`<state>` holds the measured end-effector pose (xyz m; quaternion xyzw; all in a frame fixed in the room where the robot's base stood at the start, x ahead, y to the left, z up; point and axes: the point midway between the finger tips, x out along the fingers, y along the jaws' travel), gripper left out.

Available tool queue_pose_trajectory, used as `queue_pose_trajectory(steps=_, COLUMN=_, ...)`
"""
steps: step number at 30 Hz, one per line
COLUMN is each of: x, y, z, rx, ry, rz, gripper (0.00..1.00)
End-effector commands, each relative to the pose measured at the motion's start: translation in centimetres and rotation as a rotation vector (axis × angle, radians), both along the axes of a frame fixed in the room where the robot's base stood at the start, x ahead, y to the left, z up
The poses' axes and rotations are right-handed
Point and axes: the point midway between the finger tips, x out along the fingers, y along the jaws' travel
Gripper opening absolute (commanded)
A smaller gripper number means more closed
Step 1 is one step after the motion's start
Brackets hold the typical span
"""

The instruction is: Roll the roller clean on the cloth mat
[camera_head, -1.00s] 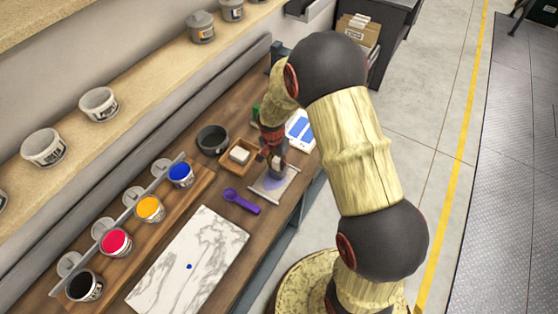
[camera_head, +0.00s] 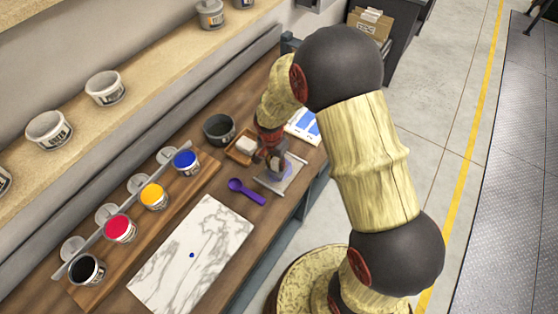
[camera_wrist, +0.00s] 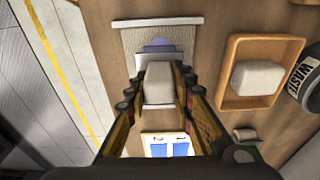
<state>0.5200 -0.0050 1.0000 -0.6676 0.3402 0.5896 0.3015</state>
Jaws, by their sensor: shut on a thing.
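My gripper (camera_head: 272,156) is shut on a pale, block-like thing (camera_wrist: 160,85), which I take to be the roller. It shows between the two fingers in the wrist view (camera_wrist: 160,76). The fingers hide its sides, and its rolling surface is hard to make out. The cloth mat (camera_head: 293,180) is a grey-beige sheet with a thin bar along each end, and it also shows in the wrist view (camera_wrist: 185,32). A blue-violet smear (camera_wrist: 158,45) lies on the mat beside the held thing. The roller is over the mat; I cannot tell whether it touches.
A wooden tray (camera_wrist: 231,80) with a white block (camera_wrist: 257,83) and a dark waste pot (camera_head: 219,130) stand beside the mat. A purple spoon (camera_head: 246,191) lies left. A marble slab (camera_head: 190,262), several ink pots and a card with blue squares (camera_head: 305,125) share the bench.

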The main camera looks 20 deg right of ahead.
Motion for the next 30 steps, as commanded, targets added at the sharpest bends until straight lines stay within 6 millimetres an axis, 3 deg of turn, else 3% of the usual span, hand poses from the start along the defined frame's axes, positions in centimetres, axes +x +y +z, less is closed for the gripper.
queue_pose_trajectory(steps=30, x=2.0, y=-3.1, z=0.0, rx=0.0, ry=0.005, rz=-0.001, gripper=0.0)
